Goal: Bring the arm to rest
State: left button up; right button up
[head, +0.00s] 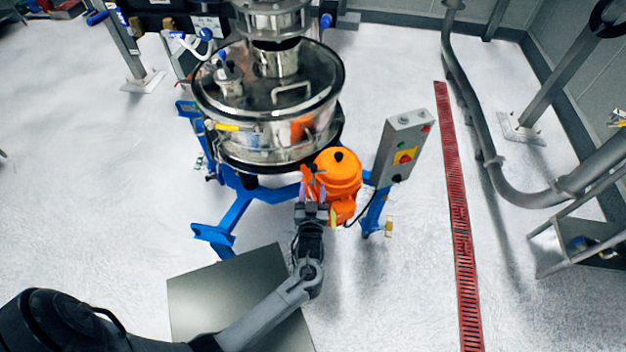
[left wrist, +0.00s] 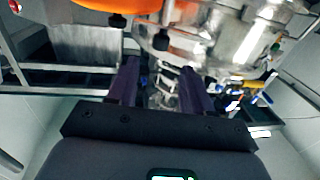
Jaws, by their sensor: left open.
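My left gripper (head: 312,192) is at the front of the powder sifter (head: 235,130), beside its orange motor (head: 338,176). In the head view it overlaps the motor's left edge; I cannot tell whether they touch. In the left wrist view the two purple-grey fingers (left wrist: 157,85) stand apart with nothing held between them. The sifter's shiny metal body (left wrist: 225,42) and an orange part (left wrist: 115,5) show beyond and above the fingers. My left arm reaches in from the bottom left. My right gripper is in neither view.
The sifter stands on a blue frame (head: 232,211). A grey control box (head: 403,146) with a red button is right of the motor. A flat grey plate (head: 205,290) lies on the floor below my arm. A red floor grating (head: 459,220) runs down the right, beside grey piping (head: 480,130).

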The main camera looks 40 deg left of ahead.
pick_arm(q)
jog(key=shift+s+d, duration=0.35)
jog(key=shift+s, duration=0.15)
jog(key=s+d+f+m+g+h, duration=0.2)
jog(key=s+d+m+g+h, duration=0.25)
jog(key=s+d+h, duration=0.35)
jog(key=s+d+r+m+g+h, duration=0.2)
jog(key=s+g, duration=0.1)
jog(key=s, duration=0.6)
jog(key=s+d+r+m+g+h, duration=0.1)
jog(key=s+r+m+g, duration=0.15)
jog(key=s, duration=0.65)
notch_tip(320, 180, up, 20)
jog(key=p, duration=2)
jog(key=shift+s+d+g, duration=0.15)
jog(key=shift+s+g, duration=0.1)
jog(key=shift+g, duration=0.15)
jog(key=shift+r, duration=0.1)
